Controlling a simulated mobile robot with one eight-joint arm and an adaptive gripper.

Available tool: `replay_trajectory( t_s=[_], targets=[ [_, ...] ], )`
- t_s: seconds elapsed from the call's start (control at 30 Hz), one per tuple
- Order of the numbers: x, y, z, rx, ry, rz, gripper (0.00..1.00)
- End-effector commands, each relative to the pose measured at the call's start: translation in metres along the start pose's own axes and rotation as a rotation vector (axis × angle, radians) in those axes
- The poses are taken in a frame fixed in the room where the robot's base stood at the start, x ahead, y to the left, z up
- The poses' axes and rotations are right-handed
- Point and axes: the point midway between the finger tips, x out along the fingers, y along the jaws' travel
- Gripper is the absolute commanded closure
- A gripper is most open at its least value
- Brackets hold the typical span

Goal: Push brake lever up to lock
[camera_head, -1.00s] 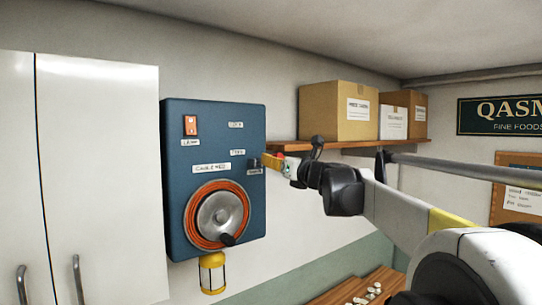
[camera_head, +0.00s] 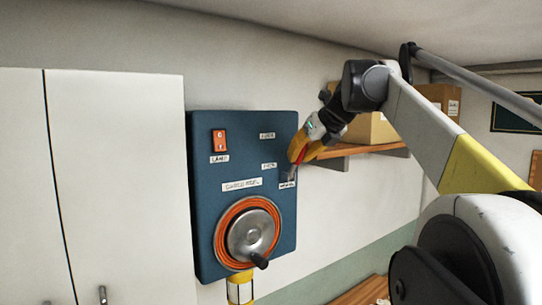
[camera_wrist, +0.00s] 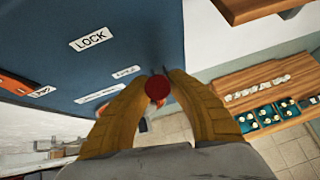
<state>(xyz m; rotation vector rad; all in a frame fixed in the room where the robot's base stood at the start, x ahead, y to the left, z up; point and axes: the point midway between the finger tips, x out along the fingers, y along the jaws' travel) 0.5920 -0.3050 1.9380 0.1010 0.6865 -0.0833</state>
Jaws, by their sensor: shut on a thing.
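The blue winch panel (camera_head: 205,185) hangs on the wall, with an orange cable reel (camera_head: 250,235) low on it. The brake lever stands at the panel's right edge; its round red knob (camera_wrist: 157,87) shows between my fingertips in the wrist view. My yellow-fingered gripper (camera_head: 297,157) reaches down and left to it and is shut on the knob; it also fills the lower wrist view (camera_wrist: 157,85). The fingers hide most of the lever's shaft. A LOCK label (camera_wrist: 90,40) is on the panel in the wrist view.
A lamp switch (camera_head: 219,140) is at the panel's upper left. White cabinet doors (camera_head: 115,180) stand to the left. A wooden shelf (camera_head: 345,153) with cardboard boxes (camera_head: 372,130) is close behind my arm.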

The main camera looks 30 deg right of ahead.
Motion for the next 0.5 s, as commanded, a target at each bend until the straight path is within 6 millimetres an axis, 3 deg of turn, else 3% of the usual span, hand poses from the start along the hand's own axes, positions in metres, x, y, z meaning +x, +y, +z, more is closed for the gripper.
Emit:
replay_trajectory(
  t_s=[0.5],
  targets=[
    [0.0027,0.0009,0.0029,-0.007,0.066,-0.007,1.0]
  ],
)
